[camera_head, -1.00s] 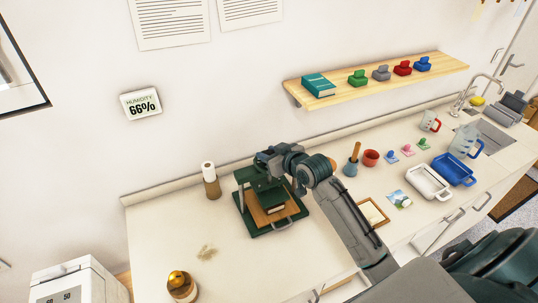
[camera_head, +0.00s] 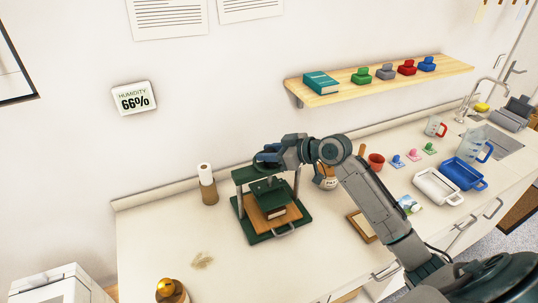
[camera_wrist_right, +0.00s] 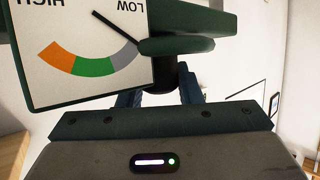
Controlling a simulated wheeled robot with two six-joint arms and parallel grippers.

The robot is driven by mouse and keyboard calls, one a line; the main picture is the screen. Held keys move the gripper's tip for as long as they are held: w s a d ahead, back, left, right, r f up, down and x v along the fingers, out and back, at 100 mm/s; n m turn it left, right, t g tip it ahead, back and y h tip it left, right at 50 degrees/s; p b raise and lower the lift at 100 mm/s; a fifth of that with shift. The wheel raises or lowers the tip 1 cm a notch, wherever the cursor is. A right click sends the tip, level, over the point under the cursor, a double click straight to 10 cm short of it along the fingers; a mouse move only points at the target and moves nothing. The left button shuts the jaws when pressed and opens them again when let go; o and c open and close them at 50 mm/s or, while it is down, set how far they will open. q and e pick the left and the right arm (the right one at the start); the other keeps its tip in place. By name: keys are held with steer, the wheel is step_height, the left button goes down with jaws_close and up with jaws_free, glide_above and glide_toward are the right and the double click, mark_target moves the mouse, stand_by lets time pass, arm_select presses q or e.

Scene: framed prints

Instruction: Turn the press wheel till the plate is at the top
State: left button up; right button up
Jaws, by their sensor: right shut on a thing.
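The green press (camera_head: 275,225) stands on the counter, with posts, a top beam and a wooden bed. Its dark green plate (camera_head: 268,188) hangs below the beam, above a small stack on the bed. My right gripper (camera_head: 268,160) is at the top of the press, shut on the wheel, which it mostly hides. In the right wrist view the gripper's fingers (camera_wrist_right: 160,92) close around a dark part under green press parts (camera_wrist_right: 185,45). A gauge (camera_wrist_right: 85,50) there has its needle at the grey end, by LOW. My left gripper is not in view.
A paper roll (camera_head: 207,183) stands left of the press, and a gold-topped holder (camera_head: 171,290) is at the front left. A wooden frame (camera_head: 361,226) lies to the right. Trays (camera_head: 437,187) and a red pot (camera_head: 376,161) are farther right. The left counter is mostly clear.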

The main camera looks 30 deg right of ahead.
steer(key=o, duration=1)
steer(key=shift+r, duration=0.1)
steer(key=shift+s+d, duration=0.1)
steer(key=shift+s+d+b, duration=0.3)
steer(key=shift+b+v, duration=2)
steer(key=shift+v, duration=2.95)
steer(key=shift+r, duration=0.1)
